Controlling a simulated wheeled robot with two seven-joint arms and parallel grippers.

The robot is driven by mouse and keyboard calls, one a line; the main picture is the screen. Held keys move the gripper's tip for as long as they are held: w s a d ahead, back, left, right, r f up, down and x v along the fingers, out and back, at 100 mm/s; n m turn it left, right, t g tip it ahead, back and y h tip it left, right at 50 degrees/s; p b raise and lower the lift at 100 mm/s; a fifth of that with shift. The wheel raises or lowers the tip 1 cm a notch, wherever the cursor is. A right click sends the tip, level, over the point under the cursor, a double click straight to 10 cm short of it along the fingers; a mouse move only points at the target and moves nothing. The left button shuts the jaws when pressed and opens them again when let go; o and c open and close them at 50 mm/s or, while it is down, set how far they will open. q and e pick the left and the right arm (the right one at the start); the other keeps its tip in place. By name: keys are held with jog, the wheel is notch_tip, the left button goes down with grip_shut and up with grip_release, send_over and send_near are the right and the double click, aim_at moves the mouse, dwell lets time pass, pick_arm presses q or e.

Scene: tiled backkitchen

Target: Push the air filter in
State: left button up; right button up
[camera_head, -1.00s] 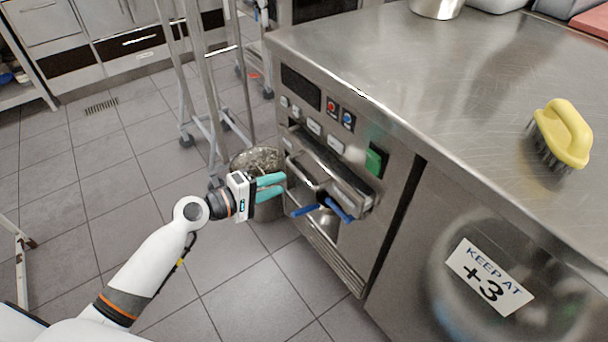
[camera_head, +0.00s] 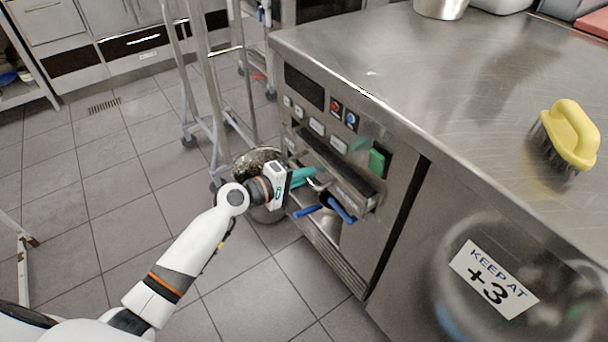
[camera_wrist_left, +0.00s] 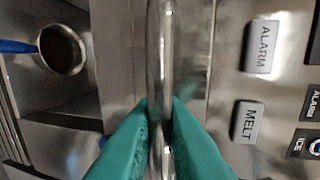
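The air filter (camera_head: 352,199) is in the metal machine's front, below its row of buttons, with its front edge standing out from the panel. Its metal bar handle (camera_head: 317,184) is at the left part of it. In the left wrist view the bar (camera_wrist_left: 160,50) runs top to bottom. My left gripper (camera_head: 306,176) is at this handle. Its teal fingers (camera_wrist_left: 160,110) lie on both sides of the bar, close against it, and appear shut on it. My right gripper is not in view.
Blue handles (camera_head: 342,210) stick out of the opening below; one metal scoop (camera_wrist_left: 62,48) shows in the wrist view. A bin (camera_head: 258,160) stands behind my left gripper, beside a trolley frame (camera_head: 209,90). A yellow brush (camera_head: 570,135) lies on the steel counter (camera_head: 450,90).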

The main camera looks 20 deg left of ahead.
aim_at(317, 168)
pick_arm(q)
grip_shut()
jog(key=x, duration=0.2)
jog(key=r+x, duration=0.1)
jog(key=x, duration=0.1)
jog(key=shift+w+d+f, duration=0.1)
jog(key=shift+w, duration=0.05)
jog(key=o, duration=0.6)
grip_release()
jog(key=shift+w+d, duration=0.1)
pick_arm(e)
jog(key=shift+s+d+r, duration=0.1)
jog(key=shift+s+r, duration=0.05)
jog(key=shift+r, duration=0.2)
